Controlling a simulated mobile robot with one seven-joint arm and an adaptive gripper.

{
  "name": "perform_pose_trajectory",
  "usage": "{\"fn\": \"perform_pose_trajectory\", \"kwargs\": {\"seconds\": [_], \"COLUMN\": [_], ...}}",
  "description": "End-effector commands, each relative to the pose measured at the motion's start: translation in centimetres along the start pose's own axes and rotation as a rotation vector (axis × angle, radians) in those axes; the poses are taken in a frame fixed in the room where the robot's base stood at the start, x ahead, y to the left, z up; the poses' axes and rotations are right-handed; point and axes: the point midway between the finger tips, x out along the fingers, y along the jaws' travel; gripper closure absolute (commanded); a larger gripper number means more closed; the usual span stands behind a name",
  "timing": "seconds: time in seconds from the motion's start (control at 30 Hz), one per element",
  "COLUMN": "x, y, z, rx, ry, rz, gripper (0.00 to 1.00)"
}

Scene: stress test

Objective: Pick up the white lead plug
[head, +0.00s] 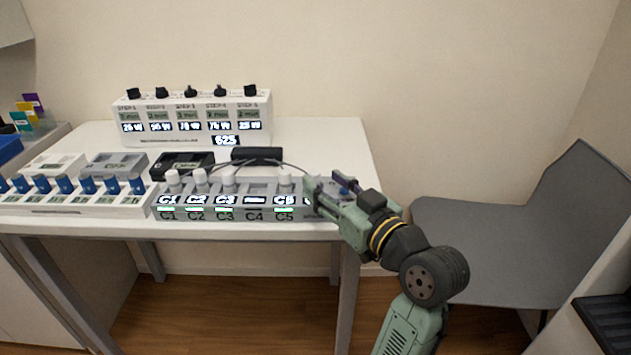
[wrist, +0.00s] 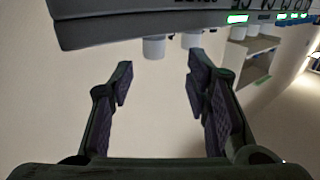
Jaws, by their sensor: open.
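Several white lead plugs stand upright in a row on the grey block (head: 245,212), at the positions labelled C1 (head: 172,180), C2 (head: 200,178), C3 (head: 228,180) and C5 (head: 285,181). No plug shows at C4. My gripper (head: 322,190) is at the block's right end and hides that end. In the wrist view the block appears inverted along the top, with white plugs (wrist: 153,47) and (wrist: 191,40) beneath it. My open gripper (wrist: 160,75) has nothing between its fingers. The nearest plug appears beyond the gap between the fingertips.
A black bar (head: 257,155) with thin dark cables lies behind the block. A white panel with black knobs (head: 190,115) stands at the back. A white rack of blue-capped items (head: 70,198) sits to the left. A grey chair (head: 500,225) stands right of the table.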

Motion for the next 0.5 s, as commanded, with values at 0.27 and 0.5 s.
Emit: {"fn": "perform_pose_trajectory", "kwargs": {"seconds": [0.27, 0.5], "x": [3.2, 5.5], "y": [0.5, 0.6], "z": [0.3, 0.5], "rx": [0.002, -0.001], "ry": [-0.001, 0.0], "rz": [-0.002, 0.0], "gripper": [0.56, 0.56]}}
